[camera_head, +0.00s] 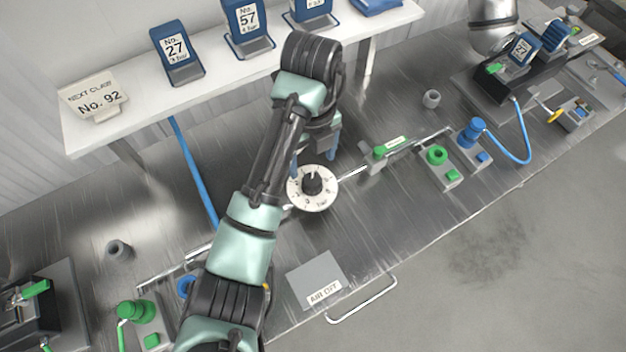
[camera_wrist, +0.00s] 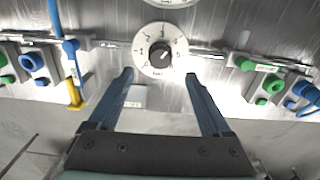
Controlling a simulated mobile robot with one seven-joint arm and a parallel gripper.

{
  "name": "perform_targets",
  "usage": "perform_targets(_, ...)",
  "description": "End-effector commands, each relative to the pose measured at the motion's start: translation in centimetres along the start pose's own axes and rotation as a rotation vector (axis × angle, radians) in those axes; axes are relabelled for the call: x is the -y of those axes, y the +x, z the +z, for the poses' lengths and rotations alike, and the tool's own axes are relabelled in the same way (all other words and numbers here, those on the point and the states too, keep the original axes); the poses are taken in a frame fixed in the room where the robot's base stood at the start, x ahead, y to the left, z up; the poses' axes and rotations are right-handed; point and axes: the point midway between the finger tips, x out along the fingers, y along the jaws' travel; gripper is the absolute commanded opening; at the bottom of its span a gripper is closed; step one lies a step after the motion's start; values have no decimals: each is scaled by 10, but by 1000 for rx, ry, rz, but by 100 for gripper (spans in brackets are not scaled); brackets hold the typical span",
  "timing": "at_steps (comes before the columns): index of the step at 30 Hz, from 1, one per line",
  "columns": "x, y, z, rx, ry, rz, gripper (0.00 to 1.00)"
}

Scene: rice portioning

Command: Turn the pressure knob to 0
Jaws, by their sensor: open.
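The pressure knob (camera_head: 313,185) is a dark round knob on a white numbered dial plate (camera_head: 299,200) marked "bar", on the metal bench. In the wrist view the knob (camera_wrist: 161,57) sits at the centre of its dial (camera_wrist: 150,69). A pale mark shows on the knob, but I cannot tell which number it points to. My gripper (camera_head: 314,160) is open above the bench at the dial, partly hidden by my arm. In the wrist view my gripper (camera_wrist: 158,76) has its blue fingers spread wide, one on each side of the dial's lower edge, with nothing between them.
A second white dial (camera_wrist: 170,2) is cut off at the top of the wrist view. A green-levered valve (camera_head: 378,153) and green and blue fittings (camera_head: 437,156) stand to the right. An "AIR OFF" plate (camera_head: 312,277) lies near the front edge. A white shelf (camera_head: 215,88) runs behind.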

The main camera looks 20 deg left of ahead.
Motion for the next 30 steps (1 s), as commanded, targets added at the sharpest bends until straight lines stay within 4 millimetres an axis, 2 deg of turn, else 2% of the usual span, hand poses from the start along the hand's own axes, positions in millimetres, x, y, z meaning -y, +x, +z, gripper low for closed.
perform_targets(1,1,17,-1,-2,2,0,83)
perform_targets(3,1,27,0,-1,0,-1,83)
perform_targets(11,0,65,-1,-1,-1,0,83)
perform_targets(15,0,77,0,-1,0,0,83)
perform_targets(20,0,84,0,1,0,-1,83)
perform_targets(27,0,85,0,2,0,-1,83)
perform_targets(30,0,85,0,2,0,-1,65)
